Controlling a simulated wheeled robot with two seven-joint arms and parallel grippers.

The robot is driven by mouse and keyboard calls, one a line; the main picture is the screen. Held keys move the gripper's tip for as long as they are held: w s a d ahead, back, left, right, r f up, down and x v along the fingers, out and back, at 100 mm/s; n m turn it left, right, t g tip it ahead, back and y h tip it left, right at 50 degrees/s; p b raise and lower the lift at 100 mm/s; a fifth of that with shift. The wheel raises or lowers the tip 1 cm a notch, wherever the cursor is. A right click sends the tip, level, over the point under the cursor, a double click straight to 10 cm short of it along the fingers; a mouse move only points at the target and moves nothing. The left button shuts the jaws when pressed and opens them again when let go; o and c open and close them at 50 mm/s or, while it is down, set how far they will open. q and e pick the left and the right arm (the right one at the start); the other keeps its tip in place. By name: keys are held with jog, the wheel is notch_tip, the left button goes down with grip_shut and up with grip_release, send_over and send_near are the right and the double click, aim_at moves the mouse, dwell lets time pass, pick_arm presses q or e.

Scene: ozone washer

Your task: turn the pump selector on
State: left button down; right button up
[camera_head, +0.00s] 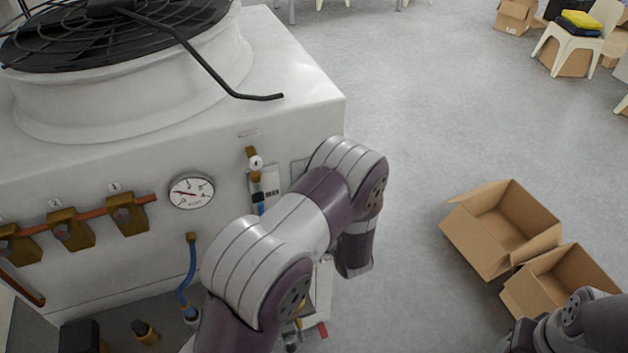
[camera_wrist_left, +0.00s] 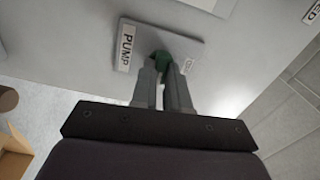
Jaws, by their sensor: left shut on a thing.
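In the head view my left arm covers this part of the panel, and the knob and left gripper are hidden. My right arm shows at the lower right of the head view; its gripper is not clearly visible.
The white washer cabinet (camera_head: 300,85) carries a pressure gauge (camera_head: 192,191), brass valves on a copper pipe (camera_head: 70,229) and a blue hose (camera_head: 187,275). Open cardboard boxes (camera_head: 500,228) stand on the floor at right. The floor between is clear.

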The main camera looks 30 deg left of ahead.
pick_arm(q)
jog(key=shift+m, duration=0.7)
jog(key=c, duration=1.1)
grip_release()
jog(key=shift+p, duration=0.3)
jog(key=b+v, duration=0.3)
jog(key=v, duration=0.9)
jog(key=shift+s+d+b, duration=0.25)
jog(key=shift+b, duration=0.15)
